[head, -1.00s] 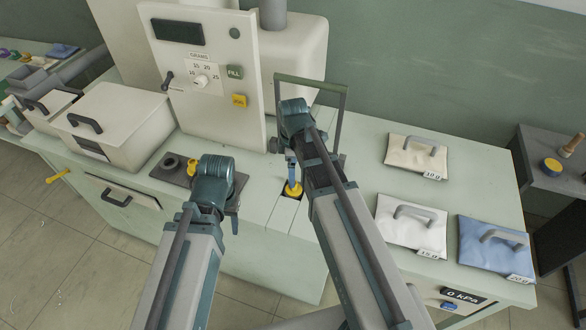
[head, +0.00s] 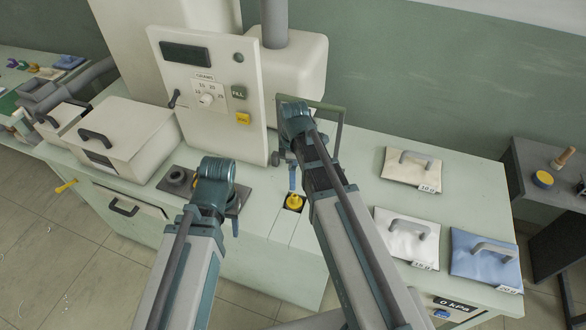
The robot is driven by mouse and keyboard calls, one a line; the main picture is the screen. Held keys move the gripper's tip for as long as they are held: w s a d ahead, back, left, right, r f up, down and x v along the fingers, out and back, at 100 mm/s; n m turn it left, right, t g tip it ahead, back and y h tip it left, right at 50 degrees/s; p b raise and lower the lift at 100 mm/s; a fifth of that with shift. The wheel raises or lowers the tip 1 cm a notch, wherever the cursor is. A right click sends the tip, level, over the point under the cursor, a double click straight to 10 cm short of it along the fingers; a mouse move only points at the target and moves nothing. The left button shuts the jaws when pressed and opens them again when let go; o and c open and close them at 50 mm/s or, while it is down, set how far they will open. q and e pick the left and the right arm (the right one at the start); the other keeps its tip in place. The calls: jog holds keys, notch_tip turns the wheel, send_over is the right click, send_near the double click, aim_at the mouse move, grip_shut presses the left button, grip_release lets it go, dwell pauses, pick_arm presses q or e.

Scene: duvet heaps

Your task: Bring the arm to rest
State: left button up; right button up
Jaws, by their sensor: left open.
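My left arm comes in from the lower left. Its wrist hides most of my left gripper (head: 235,226), which is open; a dark finger shows at its right side, above the bench front. My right arm reaches up the middle of the view. Part of my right gripper (head: 292,178) hangs below its wrist, just above a yellow knob (head: 294,202) set in a dark square recess, with a small gap between them. Whether the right jaws are open is hidden by the wrist. I see nothing held in either gripper.
The pale green bench (head: 455,190) carries a dispenser panel (head: 208,75), a lidded white box (head: 122,140) and a dark plate with a ring (head: 177,176). Cream (head: 400,168), white (head: 392,222) and blue (head: 470,262) handled pads lie right. A green frame (head: 330,106) stands behind my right wrist.

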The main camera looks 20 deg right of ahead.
jog(key=shift+s, duration=0.1)
jog(key=s+a+m+h, duration=0.1)
jog(key=s+a+m, duration=0.9)
jog(key=s, duration=0.4)
jog(key=shift+s, duration=0.15)
jog(key=shift+a, duration=0.1)
dwell(1.2)
